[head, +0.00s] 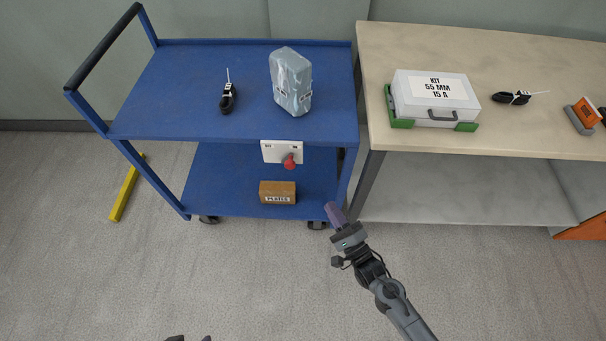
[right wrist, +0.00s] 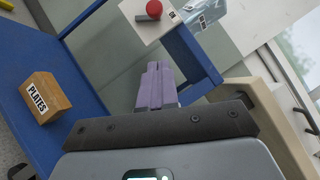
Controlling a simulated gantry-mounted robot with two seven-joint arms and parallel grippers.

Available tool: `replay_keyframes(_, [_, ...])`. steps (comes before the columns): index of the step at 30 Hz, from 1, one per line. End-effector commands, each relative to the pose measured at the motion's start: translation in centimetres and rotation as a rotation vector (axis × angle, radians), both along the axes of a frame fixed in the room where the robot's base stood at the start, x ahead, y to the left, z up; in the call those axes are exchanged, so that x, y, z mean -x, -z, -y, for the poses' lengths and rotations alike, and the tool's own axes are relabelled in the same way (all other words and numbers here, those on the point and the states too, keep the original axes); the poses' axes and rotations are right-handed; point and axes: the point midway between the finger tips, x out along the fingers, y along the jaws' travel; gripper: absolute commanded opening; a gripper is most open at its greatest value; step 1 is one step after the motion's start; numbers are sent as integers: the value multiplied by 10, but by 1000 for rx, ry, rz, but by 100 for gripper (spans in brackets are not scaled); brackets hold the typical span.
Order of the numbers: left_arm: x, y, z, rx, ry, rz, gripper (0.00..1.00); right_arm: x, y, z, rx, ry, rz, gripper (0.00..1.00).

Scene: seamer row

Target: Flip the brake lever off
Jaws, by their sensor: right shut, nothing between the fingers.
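The brake lever is a red knob (head: 289,161) on a white plate (head: 270,155) on the front of the blue cart's upper shelf. The knob sits toward the lower right of the plate, whose small labels are hard to read. In the right wrist view the red knob (right wrist: 154,9) shows at the top. My right gripper (head: 333,212) is shut and empty, below and right of the lever and apart from it. Its purple fingers (right wrist: 158,85) are together in the wrist view. Two dark tips at the head view's bottom edge may be my left gripper (head: 191,338).
The blue cart (head: 190,90) carries a wrapped block (head: 291,82) and a black cable bundle (head: 228,98) on top. A PLATES box (head: 277,192) is on its lower shelf. A bench (head: 420,50) with a kit case (head: 435,98) stands right. Floor in front is clear.

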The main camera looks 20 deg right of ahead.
Motion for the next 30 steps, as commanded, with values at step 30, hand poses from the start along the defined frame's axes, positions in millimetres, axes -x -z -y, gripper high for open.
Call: replay_keyframes(30, [1, 36, 3, 11, -8, -5, 72, -106, -35, -33, 0, -1, 1, 0])
